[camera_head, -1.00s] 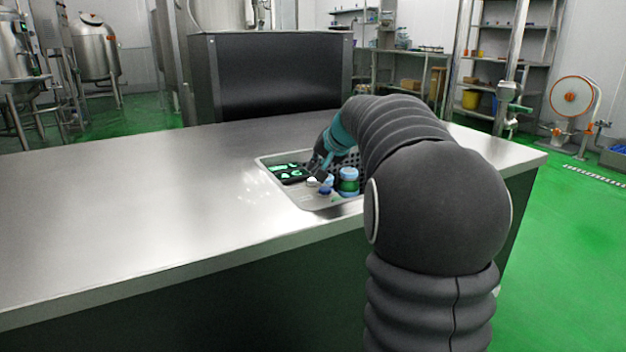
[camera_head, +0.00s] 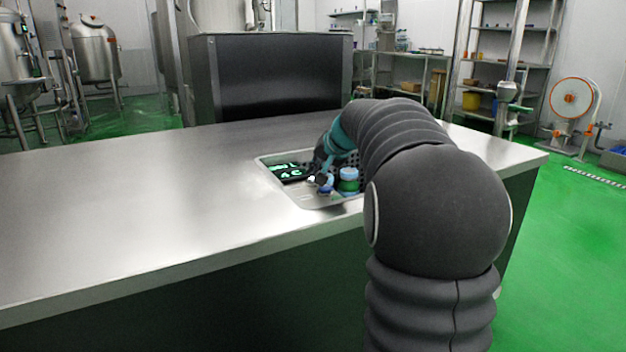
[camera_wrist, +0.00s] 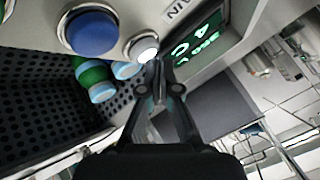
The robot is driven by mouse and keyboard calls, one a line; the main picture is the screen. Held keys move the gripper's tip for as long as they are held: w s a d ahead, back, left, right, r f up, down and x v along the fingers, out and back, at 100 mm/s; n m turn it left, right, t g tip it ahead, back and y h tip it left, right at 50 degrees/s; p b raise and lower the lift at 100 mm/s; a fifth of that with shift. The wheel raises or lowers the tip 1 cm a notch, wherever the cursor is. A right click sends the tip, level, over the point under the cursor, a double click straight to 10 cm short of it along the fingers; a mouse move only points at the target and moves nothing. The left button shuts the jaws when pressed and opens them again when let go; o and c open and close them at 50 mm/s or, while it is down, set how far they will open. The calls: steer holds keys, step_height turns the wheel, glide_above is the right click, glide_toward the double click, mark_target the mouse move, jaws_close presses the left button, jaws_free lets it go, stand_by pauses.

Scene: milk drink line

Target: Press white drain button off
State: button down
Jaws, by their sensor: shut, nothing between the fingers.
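The white button (camera_wrist: 144,47) sits in a metal ring on the steel panel in the wrist view, between a larger blue button and a green-lit display. It is small and partly covered in the head view (camera_head: 311,179). My gripper (camera_wrist: 158,70) is shut and empty. Its fingertips are right at the near edge of the white button in the wrist view; I cannot tell whether they touch it. In the head view my gripper (camera_head: 320,178) is over the panel, beside the buttons.
The blue button (camera_wrist: 92,33) is close beside the white one. The green-lit display (camera_wrist: 200,45) is on the other side. Green and blue bottles (camera_wrist: 95,80) stand by a perforated black wall. The steel counter (camera_head: 150,210) is clear to the left.

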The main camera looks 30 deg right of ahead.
steer(key=shift+f+b, duration=0.3)
steer(key=shift+f, duration=0.1)
stand_by(0.3)
steer(key=shift+r+p, duration=0.75)
steer(key=shift+r, duration=0.25)
steer(key=shift+r+p, duration=2.35)
steer(key=shift+r, duration=0.65)
